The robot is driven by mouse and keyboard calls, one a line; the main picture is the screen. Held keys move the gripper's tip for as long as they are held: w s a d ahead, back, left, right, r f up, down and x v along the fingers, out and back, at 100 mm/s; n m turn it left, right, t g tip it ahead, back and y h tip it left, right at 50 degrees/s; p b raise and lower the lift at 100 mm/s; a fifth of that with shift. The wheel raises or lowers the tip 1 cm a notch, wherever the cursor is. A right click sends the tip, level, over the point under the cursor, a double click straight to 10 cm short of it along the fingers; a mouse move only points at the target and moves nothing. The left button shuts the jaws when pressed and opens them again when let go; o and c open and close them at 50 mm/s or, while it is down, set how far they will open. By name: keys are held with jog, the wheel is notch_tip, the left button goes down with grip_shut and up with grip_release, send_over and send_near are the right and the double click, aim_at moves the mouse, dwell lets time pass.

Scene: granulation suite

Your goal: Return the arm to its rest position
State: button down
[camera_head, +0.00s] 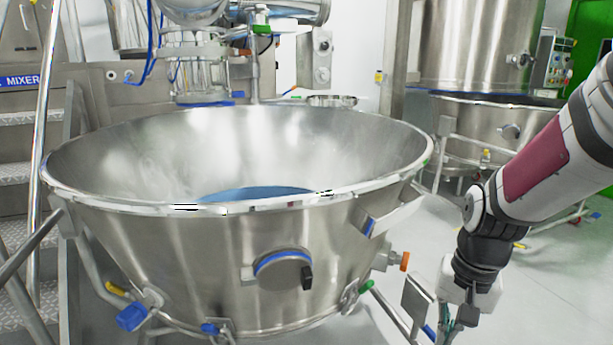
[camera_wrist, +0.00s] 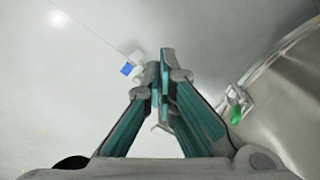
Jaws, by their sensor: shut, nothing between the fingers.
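My gripper (camera_head: 455,322) hangs at the lower right in the head view, fingers pointing down, to the right of a large steel bowl (camera_head: 150,235). In the wrist view my gripper (camera_wrist: 164,55) is shut, its two fingers together with nothing between them. The bowl's steel wall shows at the right edge of the wrist view (camera_wrist: 290,95), apart from the fingers. My arm comes in from the right edge in the head view. The fingertips are small and partly cut off at the bottom there.
The open bowl has a blue patch (camera_head: 255,193) inside. Steps (camera_head: 14,175) stand at the left. A second steel vessel (camera_head: 475,125) is at the back right. A green-tipped bracket (camera_wrist: 235,105) is near the fingers in the wrist view. Pale floor (camera_head: 560,290) is clear at the right.

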jog(key=s+a+r+n, duration=0.25)
jog(key=s+r, duration=0.35)
jog(key=s, duration=0.6)
jog(key=s+a+r+n, duration=0.25)
jog(key=s+r, duration=0.35)
jog(key=s, duration=0.6)
notch_tip(320, 180, up, 29)
jog(key=t+p, duration=0.3)
jog(key=p, duration=2.4)
jog(key=shift+d+f+n+t+h, duration=0.2)
jog(key=shift+d+n+t+h, duration=0.1)
